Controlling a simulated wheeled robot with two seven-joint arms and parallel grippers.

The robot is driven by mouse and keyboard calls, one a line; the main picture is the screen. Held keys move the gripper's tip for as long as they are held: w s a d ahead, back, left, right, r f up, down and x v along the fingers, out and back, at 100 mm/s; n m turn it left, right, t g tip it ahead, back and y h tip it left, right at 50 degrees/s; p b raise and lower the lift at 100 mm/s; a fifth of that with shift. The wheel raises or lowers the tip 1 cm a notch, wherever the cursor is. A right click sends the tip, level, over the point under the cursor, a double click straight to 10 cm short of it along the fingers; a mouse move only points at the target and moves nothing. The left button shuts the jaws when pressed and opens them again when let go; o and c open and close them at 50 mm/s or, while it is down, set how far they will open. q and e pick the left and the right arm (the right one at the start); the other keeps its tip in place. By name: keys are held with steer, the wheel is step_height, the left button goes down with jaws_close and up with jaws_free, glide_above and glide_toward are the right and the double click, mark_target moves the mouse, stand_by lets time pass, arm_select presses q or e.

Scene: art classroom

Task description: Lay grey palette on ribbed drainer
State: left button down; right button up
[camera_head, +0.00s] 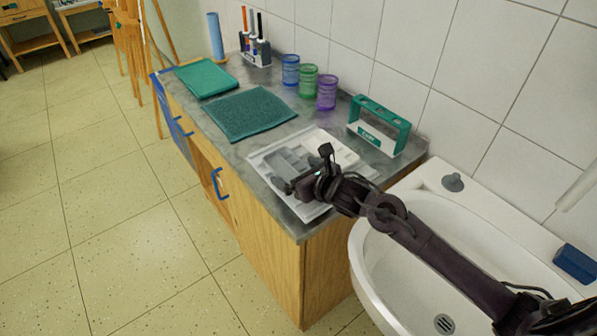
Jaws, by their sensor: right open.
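A flat, pale grey-white piece with a rim (338,150), apparently the palette, lies on the near end of the counter. My right gripper (287,168) reaches in from the right over it, jaws open. Its grey parts blend with the pale surface, so contact is unclear. Which of these is the ribbed drainer I cannot tell for sure. My left gripper is not in view.
Blue (290,70), green (308,82) and purple (326,92) cups stand along the wall. A green-and-white holder (379,126) stands at the counter's right back. A white sink (405,263) is at the right.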

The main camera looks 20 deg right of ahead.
steer(key=shift+r, duration=0.15)
steer(key=shift+s+d, duration=0.1)
steer(key=v, duration=1)
steer(key=shift+s+d+r+b, duration=0.1)
steer(key=shift+s+d+b, duration=0.05)
steer(key=shift+s+b, duration=0.15)
steer(key=shift+s+r, duration=0.3)
steer(key=shift+s, duration=0.15)
